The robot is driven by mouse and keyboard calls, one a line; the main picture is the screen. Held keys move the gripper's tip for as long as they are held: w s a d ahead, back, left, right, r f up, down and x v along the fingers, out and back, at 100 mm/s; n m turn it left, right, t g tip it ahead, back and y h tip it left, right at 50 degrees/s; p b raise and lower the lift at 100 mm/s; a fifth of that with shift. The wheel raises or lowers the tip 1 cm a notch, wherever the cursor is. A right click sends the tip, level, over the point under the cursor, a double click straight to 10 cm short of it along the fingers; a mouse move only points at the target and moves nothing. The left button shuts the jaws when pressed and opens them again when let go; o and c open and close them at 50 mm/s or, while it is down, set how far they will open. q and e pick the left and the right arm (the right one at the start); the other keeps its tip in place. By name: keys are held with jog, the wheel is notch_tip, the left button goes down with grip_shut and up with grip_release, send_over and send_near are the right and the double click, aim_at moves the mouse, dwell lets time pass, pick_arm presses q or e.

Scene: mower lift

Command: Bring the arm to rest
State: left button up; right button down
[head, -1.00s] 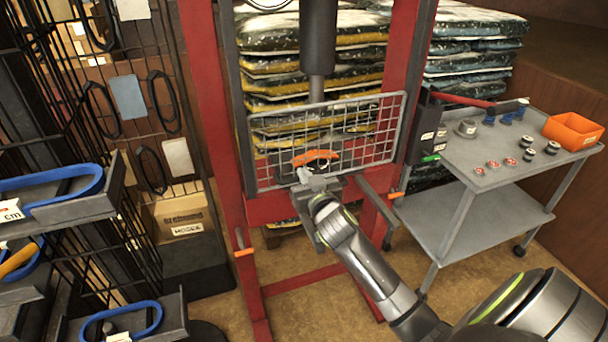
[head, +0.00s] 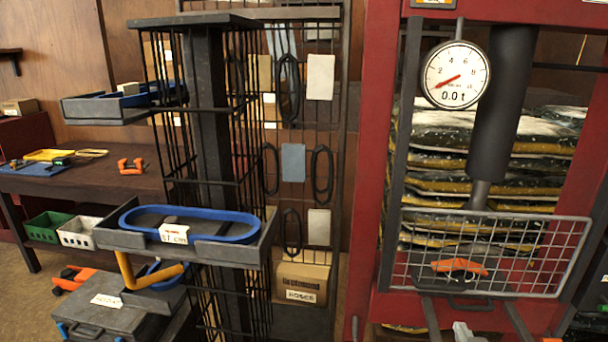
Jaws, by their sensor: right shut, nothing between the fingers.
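My right gripper (head: 466,332) just shows at the bottom edge of the head view, below the wire guard. It is shut and empty, and most of it and its arm are cut off by the frame. The red press frame (head: 370,190) stands at the right, with a dark cylinder (head: 498,110) and a round gauge (head: 456,75) reading 0.0 t. The grey wire guard (head: 540,255) hangs across the press. An orange-handled thing (head: 459,266) shows behind or at its mesh. My left gripper is out of view.
A black rack (head: 213,160) with trays stands left of the press; one tray holds a blue belt loop (head: 190,224) marked 57 cm. A dark table (head: 85,180) with tools is at the far left. A grey toolbox (head: 115,315) and a hoses box (head: 302,280) sit low.

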jog(key=s+a+f+n+g+y, duration=0.1)
jog(key=s+a+f+g, duration=0.1)
jog(key=s+f+g, duration=0.8)
jog(key=s+a+f+n+g+y, duration=0.15)
jog(key=s+f, duration=0.35)
jog(key=s, duration=1.2)
notch_tip(320, 180, down, 24)
jog(key=g, duration=0.1)
jog(key=s+f+g, duration=0.1)
jog(key=s+f, duration=1.3)
jog(key=f, duration=0.2)
jog(key=shift+s+a, duration=0.3)
jog(key=shift+s, duration=0.1)
